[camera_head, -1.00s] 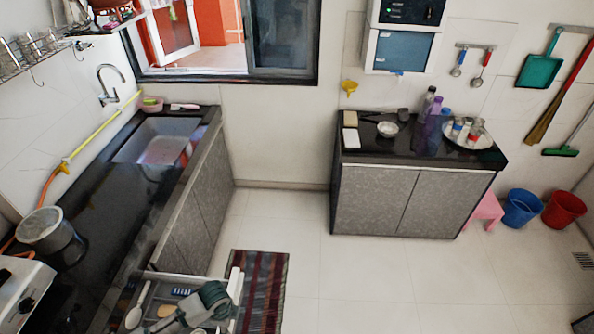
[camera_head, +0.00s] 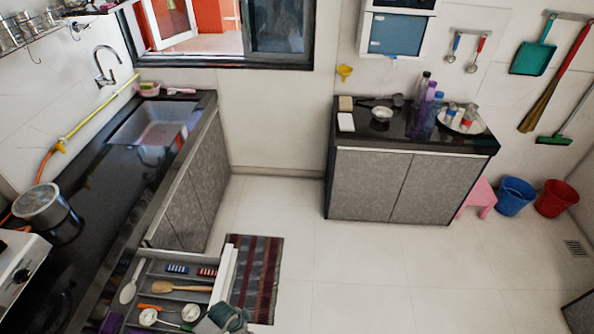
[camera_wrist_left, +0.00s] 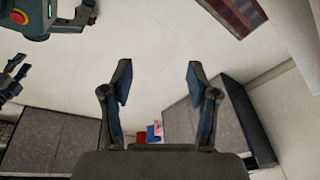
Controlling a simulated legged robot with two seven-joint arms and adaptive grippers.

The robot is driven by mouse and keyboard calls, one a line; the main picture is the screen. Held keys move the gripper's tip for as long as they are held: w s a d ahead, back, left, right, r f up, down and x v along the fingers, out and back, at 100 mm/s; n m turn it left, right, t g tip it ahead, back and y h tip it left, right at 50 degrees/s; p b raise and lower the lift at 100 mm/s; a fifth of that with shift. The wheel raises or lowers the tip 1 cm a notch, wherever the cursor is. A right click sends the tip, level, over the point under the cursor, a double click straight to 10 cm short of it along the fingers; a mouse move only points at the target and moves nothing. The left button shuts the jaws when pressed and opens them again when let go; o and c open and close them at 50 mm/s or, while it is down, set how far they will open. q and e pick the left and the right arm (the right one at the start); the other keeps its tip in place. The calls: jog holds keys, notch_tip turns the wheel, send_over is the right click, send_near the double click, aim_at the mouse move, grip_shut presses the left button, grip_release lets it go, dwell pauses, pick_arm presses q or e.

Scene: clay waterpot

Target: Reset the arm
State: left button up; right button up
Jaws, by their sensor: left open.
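My left gripper (camera_wrist_left: 158,78) is open in the left wrist view, with its two fingers apart and nothing between them. Floor tiles show beyond the fingers. In the head view a grey-green part of my arm (camera_head: 222,318) shows at the bottom edge, by the front right corner of the open drawer (camera_head: 229,275). Its fingers cannot be made out there.
The drawer holds a wooden spoon (camera_head: 180,287), a ladle (camera_head: 131,283) and other utensils. A steel pot (camera_head: 42,207) stands on the left counter. A striped mat (camera_head: 262,275) lies right of the drawer.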

pick_arm(q)
jog(key=s+a+f+n+b, duration=0.1)
jog(key=s+f+n, duration=0.2)
jog(key=s+f, duration=0.4)
jog(key=s+a+f+n+y+b, duration=0.1)
jog(key=s+f+n+b, duration=0.1)
jog(key=s+f, duration=0.5)
jog(key=s+a+f+n+b, duration=0.1)
jog(key=s+f+n, duration=0.4)
jog(key=f, duration=0.6)
jog(key=shift+s+a+g+y+b, duration=0.3)
jog(key=shift+s+b, duration=0.4)
jog(key=shift+s, duration=0.45)
pick_arm(e)
jog(key=w+a+r, duration=0.1)
jog(key=w+r, duration=0.1)
jog(key=w, duration=0.5)
jog(key=shift+w+a+r, duration=0.15)
jog(key=shift+w+r, duration=0.05)
jog(key=shift+w, duration=0.05)
pick_arm(q)
jog(key=shift+d+r, duration=0.1)
jog(key=shift+d, duration=0.35)
pick_arm(e)
jog(key=shift+d+f, duration=0.1)
jog(key=shift+d, duration=0.25)
pick_arm(q)
jog(key=shift+a, duration=0.35)
pick_arm(e)
jog(key=shift+a, duration=0.25)
